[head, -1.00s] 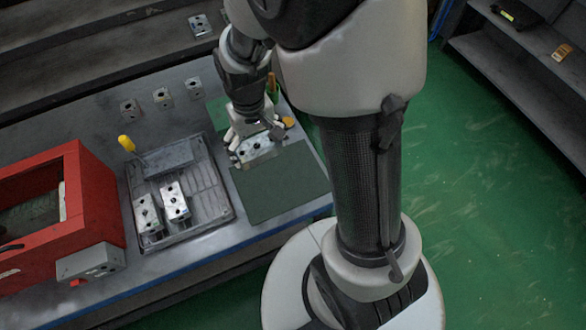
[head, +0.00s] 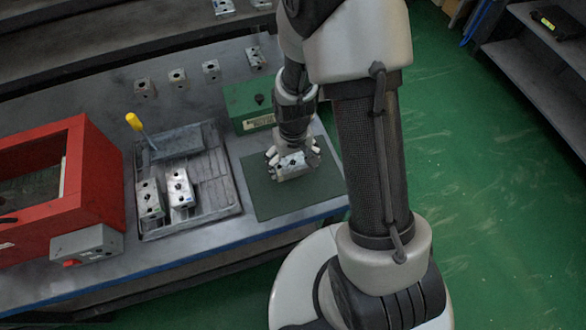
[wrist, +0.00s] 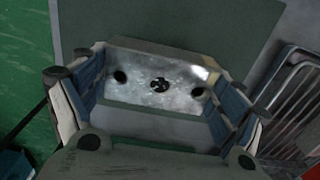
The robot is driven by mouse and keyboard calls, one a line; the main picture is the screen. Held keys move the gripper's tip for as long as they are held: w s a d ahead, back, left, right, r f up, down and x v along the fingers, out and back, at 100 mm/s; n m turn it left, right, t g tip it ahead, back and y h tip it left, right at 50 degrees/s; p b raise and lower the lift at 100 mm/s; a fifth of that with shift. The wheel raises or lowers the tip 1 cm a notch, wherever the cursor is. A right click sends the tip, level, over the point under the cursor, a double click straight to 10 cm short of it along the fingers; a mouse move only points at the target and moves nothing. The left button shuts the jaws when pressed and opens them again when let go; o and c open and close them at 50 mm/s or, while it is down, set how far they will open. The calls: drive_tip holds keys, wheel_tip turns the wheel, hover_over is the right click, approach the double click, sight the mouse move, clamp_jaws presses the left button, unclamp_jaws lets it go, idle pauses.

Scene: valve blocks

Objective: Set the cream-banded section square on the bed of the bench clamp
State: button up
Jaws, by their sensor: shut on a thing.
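My gripper (head: 292,158) is shut on a pale metal block (head: 292,167) over the green mat; whether the block touches the mat I cannot tell. The bench clamp appears to be the grey slotted bed (head: 215,200) left of the mat, with a grey jaw bar (head: 178,142) and a yellow-handled lever (head: 135,122). Two similar blocks (head: 149,200) (head: 180,188) stand side by side on the bed's left part.
The dark green mat (head: 268,203) lies right of the clamp, with a green box (head: 248,102) behind it. A red open-fronted cabinet (head: 85,175) stands at the left. Several blocks (head: 178,79) line the bench back. The bed's right part is free.

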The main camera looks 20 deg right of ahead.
sight(293, 169)
drive_tip(key=shift+f+b, duration=0.5)
drive_tip(key=shift+f, duration=1.25)
drive_tip(key=shift+f, duration=0.15)
drive_tip(key=o, duration=1.2)
